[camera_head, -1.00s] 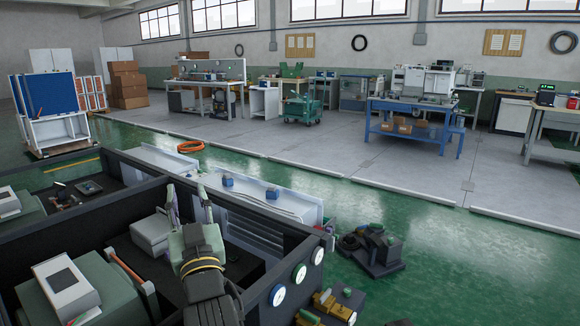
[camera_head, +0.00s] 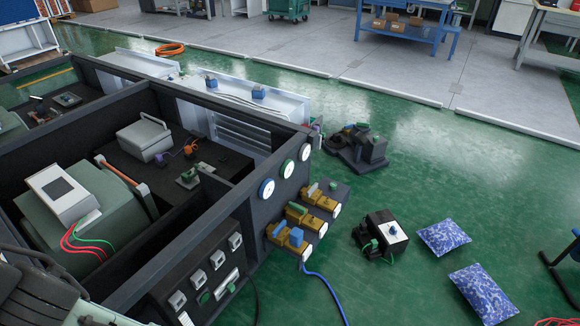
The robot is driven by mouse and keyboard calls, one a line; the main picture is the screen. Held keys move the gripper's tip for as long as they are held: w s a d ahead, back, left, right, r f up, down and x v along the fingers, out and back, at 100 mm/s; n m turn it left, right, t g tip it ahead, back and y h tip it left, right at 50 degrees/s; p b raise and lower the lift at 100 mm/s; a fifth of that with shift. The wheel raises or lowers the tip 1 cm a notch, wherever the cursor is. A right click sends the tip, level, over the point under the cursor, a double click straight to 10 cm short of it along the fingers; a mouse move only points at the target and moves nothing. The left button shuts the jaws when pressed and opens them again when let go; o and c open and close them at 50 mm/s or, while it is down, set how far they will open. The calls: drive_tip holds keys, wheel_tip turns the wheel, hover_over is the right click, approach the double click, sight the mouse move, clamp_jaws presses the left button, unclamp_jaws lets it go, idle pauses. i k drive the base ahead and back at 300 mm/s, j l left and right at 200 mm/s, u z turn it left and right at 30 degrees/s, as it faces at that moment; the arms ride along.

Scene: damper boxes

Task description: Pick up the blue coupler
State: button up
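Several blue parts are in the head view, and I cannot tell for sure which one is the coupler. A blue-topped fitting (camera_head: 285,236) sits on the lowest brass valve block at the front of the dark box, close to a blue hose (camera_head: 327,287) that runs down to the floor. Two small blue blocks, one at the left (camera_head: 211,82) and one at the right (camera_head: 258,92), stand on the white ledge behind the box. Grey and dark parts at the lower left edge look like my arm. My gripper's fingertips do not show.
The dark open box (camera_head: 255,205) has raised walls and holds a green-grey unit (camera_head: 75,220) with red and green leads. A black device (camera_head: 384,231) and two blue-patterned bags (camera_head: 443,237) (camera_head: 483,293) lie on the green floor.

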sight(296, 238)
drive_tip(key=i+l+u, duration=0.25)
drive_tip(key=l, duration=0.35)
drive_tip(key=i+l+u, duration=0.1)
drive_tip(key=i+l, duration=0.15)
drive_tip(key=i+l+u, duration=0.15)
drive_tip(key=l, duration=0.25)
drive_tip(key=i+l+u, duration=0.1)
drive_tip(key=l, duration=0.2)
